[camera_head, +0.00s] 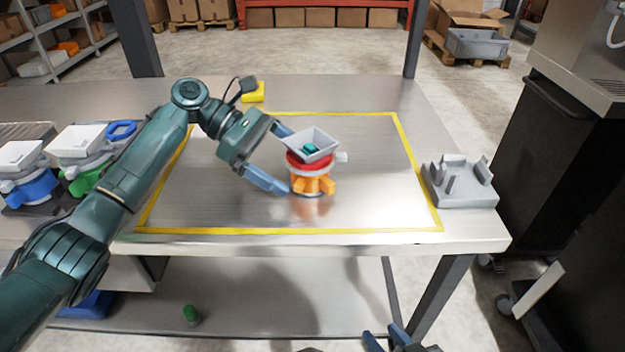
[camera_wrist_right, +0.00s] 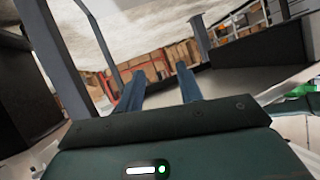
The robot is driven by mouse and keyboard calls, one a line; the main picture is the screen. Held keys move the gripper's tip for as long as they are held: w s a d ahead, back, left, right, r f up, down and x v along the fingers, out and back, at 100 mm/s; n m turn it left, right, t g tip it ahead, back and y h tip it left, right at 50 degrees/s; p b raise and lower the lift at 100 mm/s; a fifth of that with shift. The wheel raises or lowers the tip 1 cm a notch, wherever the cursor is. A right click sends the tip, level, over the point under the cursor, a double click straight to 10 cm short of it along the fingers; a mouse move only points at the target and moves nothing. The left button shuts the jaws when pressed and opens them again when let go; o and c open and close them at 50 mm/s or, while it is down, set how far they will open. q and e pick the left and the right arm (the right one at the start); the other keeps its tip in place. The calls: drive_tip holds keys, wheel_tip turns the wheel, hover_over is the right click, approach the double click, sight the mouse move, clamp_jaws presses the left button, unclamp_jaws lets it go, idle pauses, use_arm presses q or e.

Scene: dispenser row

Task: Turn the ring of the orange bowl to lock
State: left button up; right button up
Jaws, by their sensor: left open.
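The orange bowl (camera_head: 313,184) stands upright on the metal table inside the yellow outline. A red ring (camera_head: 308,163) sits above it, with a pale lug at its right. A light grey square hopper (camera_head: 322,146) tops it, with a small teal piece (camera_head: 310,148) inside. My left gripper (camera_head: 288,162) is open at the left of the dispenser, one finger near the hopper and ring, the other low beside the orange bowl. I cannot tell whether either touches. My right gripper (camera_head: 388,341) is at the bottom edge; in the right wrist view its fingers (camera_wrist_right: 160,85) are apart and empty.
Dispensers with blue (camera_head: 33,188) and green (camera_head: 90,178) parts stand at the left. A grey fixture (camera_head: 462,183) is at the table's right edge. A yellow block (camera_head: 253,93) lies at the back. The outlined area right of the dispenser is clear.

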sight(306, 173)
use_arm(q)
drive_tip(key=shift+s+d+p, duration=0.2)
drive_tip(key=shift+d+p, duration=0.45)
drive_tip(key=shift+p, duration=0.55)
drive_tip(key=shift+p+x, duration=0.55)
drive_tip(key=shift+x, duration=0.35)
drive_tip(key=shift+s+d+f, duration=0.1)
drive_tip(key=shift+d+f, duration=0.25)
drive_tip(key=shift+f, duration=0.15)
use_arm(e)
drive_tip(key=shift+w+r, duration=0.15)
drive_tip(key=shift+r, duration=0.45)
use_arm(q)
drive_tip(key=shift+c, duration=0.2)
